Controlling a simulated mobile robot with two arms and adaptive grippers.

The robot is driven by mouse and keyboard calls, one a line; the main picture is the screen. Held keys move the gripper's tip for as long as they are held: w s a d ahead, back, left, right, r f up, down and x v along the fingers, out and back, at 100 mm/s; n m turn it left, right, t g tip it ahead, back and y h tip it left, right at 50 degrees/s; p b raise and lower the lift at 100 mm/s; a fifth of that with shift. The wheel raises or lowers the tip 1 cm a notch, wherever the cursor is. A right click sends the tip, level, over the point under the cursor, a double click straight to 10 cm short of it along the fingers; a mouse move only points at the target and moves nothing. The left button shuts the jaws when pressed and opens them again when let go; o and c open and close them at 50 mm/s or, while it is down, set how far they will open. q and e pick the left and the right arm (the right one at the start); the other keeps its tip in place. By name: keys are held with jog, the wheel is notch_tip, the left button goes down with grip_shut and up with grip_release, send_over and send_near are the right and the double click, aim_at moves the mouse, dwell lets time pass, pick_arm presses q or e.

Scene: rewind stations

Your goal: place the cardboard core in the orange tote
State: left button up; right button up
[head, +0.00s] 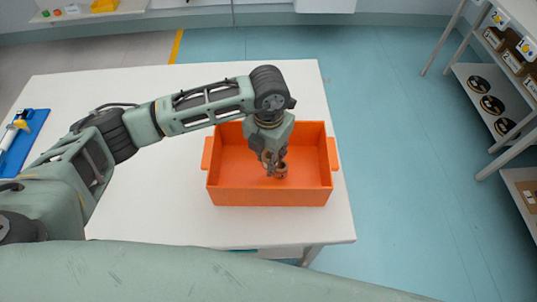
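The orange tote (225,197) sits on the white table, open at the top, with a handle at each side. My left gripper (272,163) points down over the inside of the tote, below its wrist. A small brown, round piece (281,171) at the fingertips looks like the cardboard core, but it is too small to separate clearly from the fingers. I cannot tell whether it is gripped or touches the tote's floor. My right gripper is not in view.
The white table (170,190) has clear room left of the tote. A blue tray (20,138) with a white tool lies at the table's left edge. Shelves (500,85) with boxes and dark rolls stand at the right, across open blue floor (400,190).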

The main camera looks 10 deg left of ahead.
pick_arm(q)
jog(key=shift+f+b, duration=0.3)
jog(key=shift+f, duration=0.05)
jog(key=o, duration=0.9)
jog(key=shift+r+p, duration=0.75)
jog(key=shift+p, duration=0.05)
jog(key=shift+w+r+b, duration=0.1)
jog(key=shift+r+b, duration=0.2)
jog(key=shift+r, duration=0.05)
notch_tip(320, 180, up, 11)
jog(key=b, duration=0.2)
